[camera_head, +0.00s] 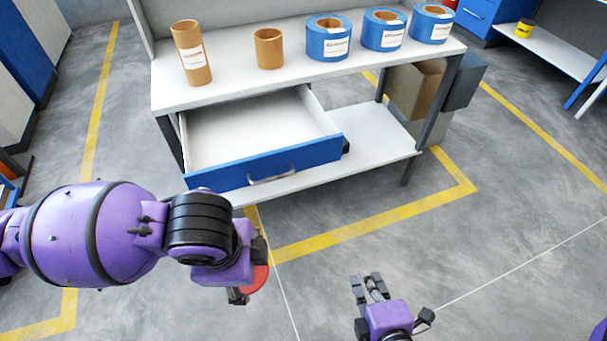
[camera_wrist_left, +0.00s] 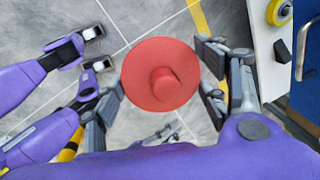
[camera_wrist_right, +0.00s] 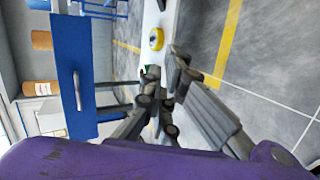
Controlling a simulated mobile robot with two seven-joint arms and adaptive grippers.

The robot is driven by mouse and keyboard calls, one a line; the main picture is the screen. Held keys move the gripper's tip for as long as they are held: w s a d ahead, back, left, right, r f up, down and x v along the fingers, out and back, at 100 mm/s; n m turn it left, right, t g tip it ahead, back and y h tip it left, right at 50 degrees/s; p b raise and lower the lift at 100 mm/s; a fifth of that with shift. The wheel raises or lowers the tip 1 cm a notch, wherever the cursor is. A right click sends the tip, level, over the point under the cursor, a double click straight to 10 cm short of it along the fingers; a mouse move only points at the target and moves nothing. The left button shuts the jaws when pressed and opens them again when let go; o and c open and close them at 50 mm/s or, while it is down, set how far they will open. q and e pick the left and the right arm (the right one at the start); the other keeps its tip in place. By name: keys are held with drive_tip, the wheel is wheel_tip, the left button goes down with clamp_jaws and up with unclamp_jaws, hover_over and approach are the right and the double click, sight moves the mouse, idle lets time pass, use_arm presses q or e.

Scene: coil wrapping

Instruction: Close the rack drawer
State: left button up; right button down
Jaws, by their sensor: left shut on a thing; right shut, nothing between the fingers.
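The rack drawer (camera_head: 265,163) is pulled out of the rack, with a white, empty-looking inside and a blue front. Its metal handle (camera_head: 271,175) faces me and also shows in the right wrist view (camera_wrist_right: 77,90). My left gripper (camera_head: 245,290) is in front of the drawer, lower in the picture and mostly hidden by its own arm. It is shut on a round red object with a knob (camera_wrist_left: 160,75). My right gripper (camera_head: 370,288) is shut and empty, in front and to the right of the drawer, apart from it.
The rack top (camera_head: 230,88) carries two brown cardboard tubes (camera_head: 191,52) and several blue-wrapped rolls (camera_head: 328,38). A white lower shelf (camera_head: 372,140) lies under the drawer. Brown and grey boxes (camera_head: 415,90) stand behind the right leg. The floor in front is clear, with yellow lines.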

drive_tip(key=w+a+r+n+t+y+b, duration=0.25)
drive_tip(key=w+a+r+n+b, duration=0.2)
drive_tip(key=w+n, duration=0.5)
drive_tip(key=n+t+y+b, duration=0.2)
drive_tip(key=n, duration=0.9)
approach(299, 161)
drive_tip(key=p+x, duration=0.1)
drive_tip(key=x, duration=0.4)
drive_tip(key=shift+w+a+r, duration=0.1)
drive_tip(key=shift+w+a, duration=0.05)
drive_tip(key=shift+w, duration=0.25)
use_arm(q)
drive_tip(key=s+d+f+m+g, duration=0.1)
drive_tip(key=s+d+f+m, duration=0.1)
drive_tip(key=m, duration=0.4)
drive_tip(key=s+d+f+m+g, duration=0.1)
drive_tip(key=d+f+m, duration=0.3)
drive_tip(key=f+m, duration=0.1)
drive_tip(key=s+d+f+m+g+h, duration=0.1)
drive_tip(key=f+m, duration=0.3)
drive_tip(key=m, duration=0.4)
drive_tip(key=shift+s+d+f, duration=0.3)
drive_tip(key=shift+s+d, duration=0.5)
drive_tip(key=shift+d, duration=0.1)
use_arm(e)
drive_tip(key=shift+w+a, duration=0.15)
drive_tip(key=shift+w, duration=0.35)
